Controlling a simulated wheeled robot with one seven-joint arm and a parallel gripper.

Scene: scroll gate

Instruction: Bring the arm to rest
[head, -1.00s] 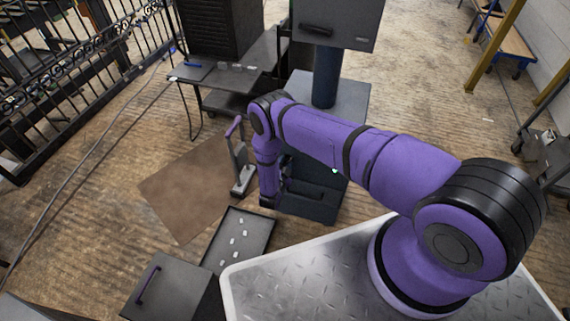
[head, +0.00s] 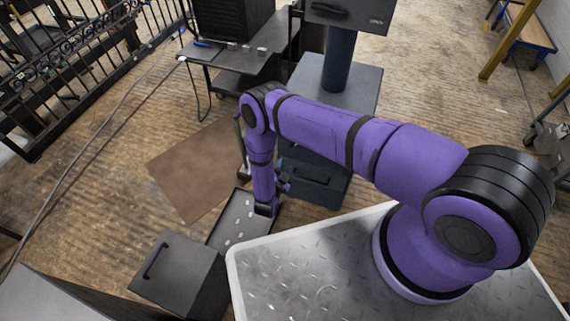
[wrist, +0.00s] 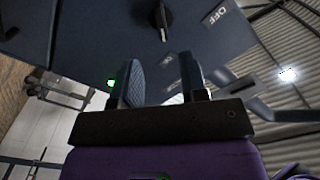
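My purple arm (head: 405,153) reaches left from its mount over the metal deck, and its forearm hangs down at the left end. My gripper (head: 284,182) is small and partly unclear at the lower end of the forearm, near the dark blue cabinet (head: 320,180). In the wrist view my gripper (wrist: 163,72) has its two fingers apart with nothing between them. Beyond them are a dark blue panel (wrist: 100,35) with a black knob (wrist: 161,18), an "OFF" label and a green light (wrist: 111,83). I cannot tell whether the fingers touch anything.
A dark tray (head: 226,232) with several small pale pieces lies below the forearm. A grey box (head: 190,275) with a handle stands left of the deck (head: 290,275). A brown mat (head: 185,180) lies on the floor. A workbench (head: 240,58) and black gate (head: 85,50) are behind.

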